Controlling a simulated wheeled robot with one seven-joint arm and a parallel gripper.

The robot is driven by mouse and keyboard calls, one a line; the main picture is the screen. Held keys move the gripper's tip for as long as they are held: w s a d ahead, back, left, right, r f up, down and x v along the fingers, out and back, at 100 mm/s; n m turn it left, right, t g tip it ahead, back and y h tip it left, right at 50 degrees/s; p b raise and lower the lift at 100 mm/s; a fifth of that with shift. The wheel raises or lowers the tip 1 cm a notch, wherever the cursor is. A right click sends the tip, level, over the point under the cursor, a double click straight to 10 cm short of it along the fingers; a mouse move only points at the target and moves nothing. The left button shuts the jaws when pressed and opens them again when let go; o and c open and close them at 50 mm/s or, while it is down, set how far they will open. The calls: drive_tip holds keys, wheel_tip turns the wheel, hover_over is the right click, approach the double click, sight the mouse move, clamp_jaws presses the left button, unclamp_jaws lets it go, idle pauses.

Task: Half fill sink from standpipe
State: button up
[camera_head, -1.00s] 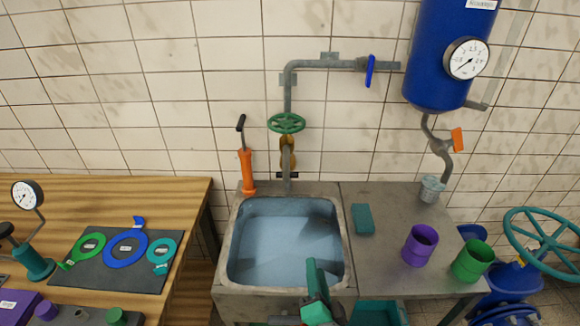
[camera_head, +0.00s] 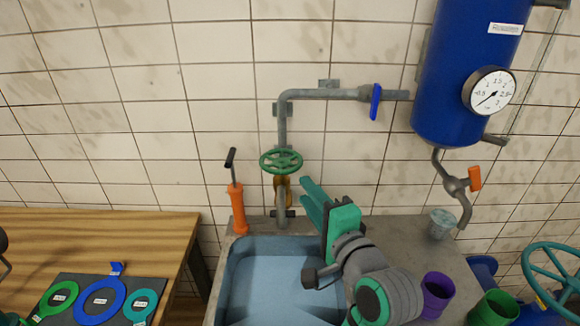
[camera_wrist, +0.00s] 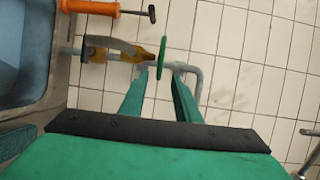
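The standpipe (camera_head: 282,128) is a grey wall pipe with a green handwheel (camera_head: 281,161) and a brass valve body (camera_head: 282,190) above the sink's back edge. The sink (camera_head: 233,270) has a blue-grey interior; I cannot tell its water level. My gripper (camera_head: 308,190) is open and empty, just right of and below the handwheel. In the wrist view, the handwheel (camera_wrist: 163,58) shows edge-on between and beyond the two spread fingertips (camera_wrist: 161,72); I see no clear contact. My arm hides the sink's right part.
A blue lever (camera_head: 376,102) sits on the upper pipe. An orange hand pump (camera_head: 238,208) stands left of the standpipe. At right are a blue tank (camera_head: 455,90), a small bucket (camera_head: 441,224), a purple cup (camera_head: 436,295) and a green cup (camera_head: 495,309).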

sight(290, 173)
drive_tip(key=x, duration=0.9)
drive_tip(key=shift+w+a, duration=0.25)
drive_tip(key=shift+a, duration=0.1)
drive_tip(key=shift+w+a+f, duration=0.1)
drive_tip(key=shift+w, duration=0.55)
clamp_jaws()
